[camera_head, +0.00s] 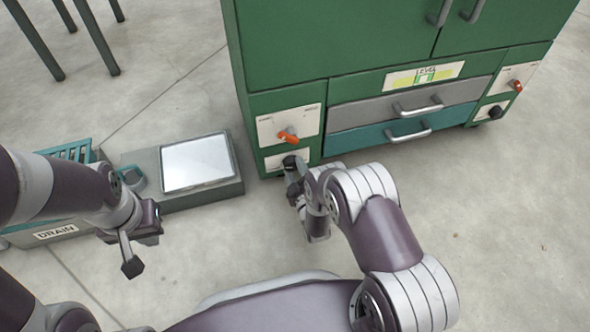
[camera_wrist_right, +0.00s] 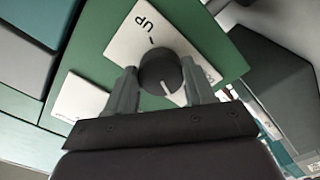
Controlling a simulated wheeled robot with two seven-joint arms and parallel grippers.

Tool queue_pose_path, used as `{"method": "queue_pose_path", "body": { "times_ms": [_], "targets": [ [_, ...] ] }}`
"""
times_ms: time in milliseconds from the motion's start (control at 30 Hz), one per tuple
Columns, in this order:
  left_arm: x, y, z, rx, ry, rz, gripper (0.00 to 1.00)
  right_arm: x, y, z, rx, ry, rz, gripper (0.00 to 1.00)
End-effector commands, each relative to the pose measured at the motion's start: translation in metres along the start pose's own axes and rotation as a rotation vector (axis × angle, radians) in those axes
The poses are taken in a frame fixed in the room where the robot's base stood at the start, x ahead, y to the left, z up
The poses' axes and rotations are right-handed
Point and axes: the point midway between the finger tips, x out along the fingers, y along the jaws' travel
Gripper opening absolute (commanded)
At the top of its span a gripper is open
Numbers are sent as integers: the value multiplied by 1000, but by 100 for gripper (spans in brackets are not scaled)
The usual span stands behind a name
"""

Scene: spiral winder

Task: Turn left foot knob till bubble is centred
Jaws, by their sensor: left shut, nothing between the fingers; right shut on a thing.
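The green cabinet (camera_head: 290,50) has a left foot knob, dark and round with a white pointer line, on a white plate low on its left. In the right wrist view the knob (camera_wrist_right: 161,73) sits between the fingers of my right gripper (camera_wrist_right: 160,85), which is shut on it. The plate (camera_wrist_right: 128,38) reads "UP", with more letters partly covered. In the head view the right gripper (camera_head: 291,170) largely hides the knob. The level (camera_head: 424,75) is a yellow-green strip on the cabinet front; its bubble is too small to place. My left gripper (camera_head: 131,262) is shut and empty, over the floor.
An orange lever (camera_head: 288,135) sits just above the left knob. Two drawers (camera_head: 405,105) lie between. A grey-topped unit (camera_head: 198,162) and a "DRAIN" box (camera_head: 56,232) stand left.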

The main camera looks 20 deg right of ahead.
Motion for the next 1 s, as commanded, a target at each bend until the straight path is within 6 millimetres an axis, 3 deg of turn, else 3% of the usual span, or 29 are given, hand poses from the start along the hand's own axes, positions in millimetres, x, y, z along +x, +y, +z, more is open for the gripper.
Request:
{"method": "queue_pose_path", "body": {
  "times_ms": [767, 800, 833, 867, 1000],
  "targets": [
    [-1, 0, 0, 0, 0, 0, 0, 0, 0, -1, -97, 2, -1, 23],
    [-1, 0, 0, 0, 0, 0, 0, 0, 0, -1, -97, 2, -1, 63],
    [-1, 0, 0, 0, 0, 0, 0, 0, 0, -1, -97, 2, -1, 73],
    [-1, 0, 0, 0, 0, 0, 0, 0, 0, -1, -97, 2, -1, 79],
    [-1, 0, 0, 0, 0, 0, 0, 0, 0, 0, -97, 1, -1, 79]
  ]
}}
